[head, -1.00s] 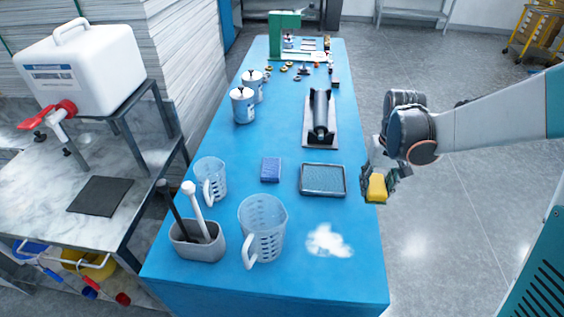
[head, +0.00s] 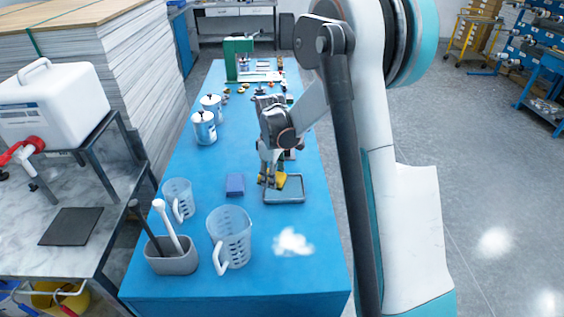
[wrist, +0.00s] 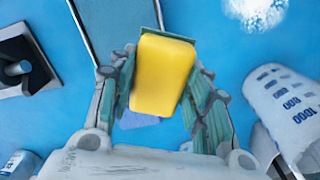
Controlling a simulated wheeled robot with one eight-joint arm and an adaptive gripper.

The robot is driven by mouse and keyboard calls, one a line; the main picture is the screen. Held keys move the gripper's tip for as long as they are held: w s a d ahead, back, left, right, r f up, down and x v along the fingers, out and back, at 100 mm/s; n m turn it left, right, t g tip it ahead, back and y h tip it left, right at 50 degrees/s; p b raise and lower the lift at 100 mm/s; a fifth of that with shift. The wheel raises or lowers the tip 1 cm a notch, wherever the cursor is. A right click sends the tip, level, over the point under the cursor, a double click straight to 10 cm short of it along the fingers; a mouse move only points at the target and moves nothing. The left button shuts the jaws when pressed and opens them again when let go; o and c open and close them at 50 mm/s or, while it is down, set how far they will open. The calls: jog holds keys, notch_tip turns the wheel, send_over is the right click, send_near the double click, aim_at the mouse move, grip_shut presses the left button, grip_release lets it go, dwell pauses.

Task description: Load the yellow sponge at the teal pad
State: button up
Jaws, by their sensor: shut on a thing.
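My gripper (head: 270,180) is shut on a yellow sponge (wrist: 163,75), its fingers on either side of it. A thin green edge shows behind the sponge in the wrist view. In the head view the sponge (head: 280,181) appears over the far left part of a shallow dark-rimmed tray with a grey-teal surface (head: 286,195), which I take as the teal pad. The tray also shows at the upper left of the wrist view (wrist: 112,28). I cannot tell whether the sponge touches it.
A blue block (head: 235,184) lies just left of the tray. Two clear measuring jugs (head: 230,235) (head: 178,198) and a grey holder (head: 172,260) stand front left. A white patch (head: 292,242) lies in front of the tray. Lidded cans (head: 204,127) stand farther back.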

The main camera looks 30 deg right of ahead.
jog(key=w+d+f+n+p, duration=0.1)
jog(key=w+d+n+p, duration=0.1)
jog(key=w+d+n, duration=0.25)
jog(key=shift+s+d+f+b, duration=0.15)
jog(key=shift+f+b, duration=0.35)
jog(key=shift+f, duration=0.55)
jog(key=shift+s+d+f+b, duration=0.15)
jog(key=shift+f+b, duration=0.3)
jog(key=shift+f, duration=0.55)
jog(key=shift+s+d+f+b, duration=0.15)
jog(key=shift+f+b, duration=0.35)
jog(key=shift+f, duration=0.55)
jog(key=shift+s+f+b, duration=0.1)
jog(key=shift+f+b, duration=0.3)
jog(key=shift+b, duration=0.1)
dwell(0.4)
notch_tip(320, 180, up, 7)
jog(key=p, duration=0.3)
dwell(0.6)
dwell(0.6)
